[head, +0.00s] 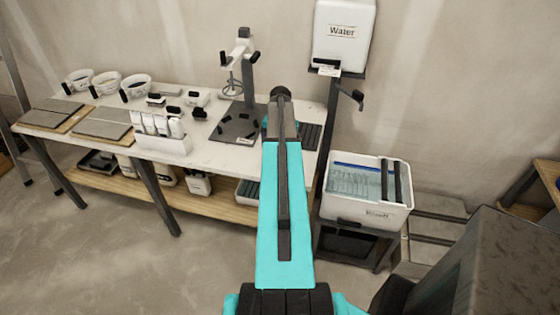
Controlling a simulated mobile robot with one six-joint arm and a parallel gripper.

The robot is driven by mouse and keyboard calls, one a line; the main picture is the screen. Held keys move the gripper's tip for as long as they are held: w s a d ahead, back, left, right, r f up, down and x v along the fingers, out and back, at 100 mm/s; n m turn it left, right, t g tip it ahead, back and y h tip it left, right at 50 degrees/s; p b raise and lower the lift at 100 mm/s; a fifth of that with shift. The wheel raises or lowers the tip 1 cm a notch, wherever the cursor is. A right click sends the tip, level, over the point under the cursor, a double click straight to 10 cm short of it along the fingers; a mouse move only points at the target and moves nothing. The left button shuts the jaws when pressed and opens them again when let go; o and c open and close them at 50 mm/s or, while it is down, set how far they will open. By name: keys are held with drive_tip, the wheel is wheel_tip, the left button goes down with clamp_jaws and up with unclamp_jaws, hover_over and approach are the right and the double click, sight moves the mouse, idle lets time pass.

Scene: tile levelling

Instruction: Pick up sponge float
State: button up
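I cannot pick out the sponge float for certain. Several small pale pieces with dark handles (197,98) lie on the workbench (205,155), too small to tell apart. A white tub (365,211) at the right holds greyish water or sheets, with a blue strip and two dark upright bars at its right end. My teal arm reaches forward through the middle of the head view and covers the right end of the bench. My gripper is not visible; only a dark rounded joint shows at the arm's far end.
Three white bowls (107,83) and grey slabs (103,123) are at the bench's left. A white rack (163,145) stands at the front edge. A mixer stand (245,70) rises behind. A white water tank (343,38) hangs above the tub. The left floor is clear.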

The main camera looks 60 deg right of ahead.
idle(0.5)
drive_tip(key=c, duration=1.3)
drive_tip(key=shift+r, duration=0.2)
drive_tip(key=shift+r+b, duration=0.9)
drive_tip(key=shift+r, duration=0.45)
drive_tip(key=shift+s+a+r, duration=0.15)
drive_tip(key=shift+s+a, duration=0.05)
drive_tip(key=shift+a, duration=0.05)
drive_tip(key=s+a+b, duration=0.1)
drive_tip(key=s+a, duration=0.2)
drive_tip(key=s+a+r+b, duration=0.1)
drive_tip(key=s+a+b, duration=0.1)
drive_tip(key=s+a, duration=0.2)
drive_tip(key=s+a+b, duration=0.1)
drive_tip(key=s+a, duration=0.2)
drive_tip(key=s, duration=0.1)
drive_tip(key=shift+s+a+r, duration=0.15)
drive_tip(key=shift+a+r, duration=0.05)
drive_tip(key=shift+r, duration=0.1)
